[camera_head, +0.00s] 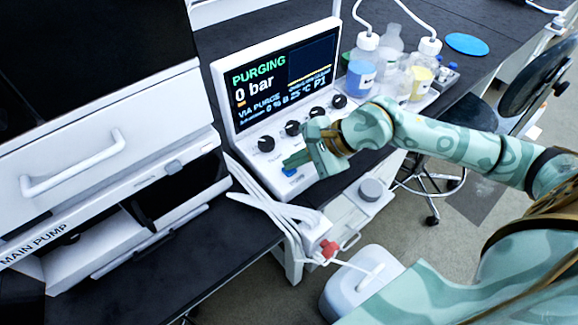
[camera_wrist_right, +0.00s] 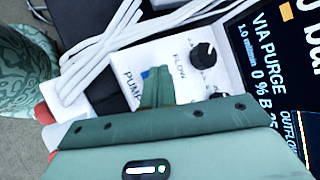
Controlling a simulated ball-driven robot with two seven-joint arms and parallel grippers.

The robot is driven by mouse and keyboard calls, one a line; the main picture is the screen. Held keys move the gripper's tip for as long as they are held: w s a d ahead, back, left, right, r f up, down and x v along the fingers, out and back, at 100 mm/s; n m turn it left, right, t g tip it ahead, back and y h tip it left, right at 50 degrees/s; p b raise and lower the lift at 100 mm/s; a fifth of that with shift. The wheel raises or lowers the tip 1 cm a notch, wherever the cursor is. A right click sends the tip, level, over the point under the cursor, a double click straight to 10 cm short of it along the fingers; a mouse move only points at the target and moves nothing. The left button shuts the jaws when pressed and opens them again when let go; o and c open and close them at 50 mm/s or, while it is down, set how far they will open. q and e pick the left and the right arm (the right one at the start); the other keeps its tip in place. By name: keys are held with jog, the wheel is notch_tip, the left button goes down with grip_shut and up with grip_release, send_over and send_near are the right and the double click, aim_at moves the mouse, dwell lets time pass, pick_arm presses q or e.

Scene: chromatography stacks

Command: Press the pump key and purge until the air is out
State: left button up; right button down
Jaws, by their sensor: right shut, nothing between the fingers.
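The pump unit's screen (camera_head: 278,78) reads PURGING, 0 bar, VIA PURGE and P1. Below it is a white key panel (camera_head: 250,155) with several black knobs. A blue key (camera_head: 289,172) shows at the tip of my right gripper (camera_head: 290,162), which is shut and empty. In the right wrist view the shut fingers (camera_wrist_right: 158,82) lie over the panel beside the PUMP label, with a bit of the blue key (camera_wrist_right: 145,74) showing beside them. I cannot tell whether they press it. A red valve knob (camera_head: 329,249) sits on white tubing below the panel. My left gripper is not in view.
Bottles with blue liquid (camera_head: 361,75) and yellow liquid (camera_head: 422,80) stand in a tray right of the screen. A whitish waste can (camera_head: 362,285) stands below the bench. The white MAIN PUMP cabinet (camera_head: 100,150) fills the left. A black stool (camera_head: 528,80) stands right.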

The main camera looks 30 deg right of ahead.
aim_at(295, 170)
dwell(0.5)
pick_arm(q)
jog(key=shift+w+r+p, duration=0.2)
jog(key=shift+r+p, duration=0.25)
jog(key=shift+p, duration=0.15)
pick_arm(e)
jog(key=shift+r, duration=0.85)
jog(key=shift+r+p, duration=1.55)
jog(key=shift+r, duration=1)
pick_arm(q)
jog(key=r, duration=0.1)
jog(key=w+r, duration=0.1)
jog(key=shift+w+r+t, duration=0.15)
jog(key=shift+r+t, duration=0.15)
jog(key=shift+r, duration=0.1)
pick_arm(e)
jog(key=shift+f, duration=0.1)
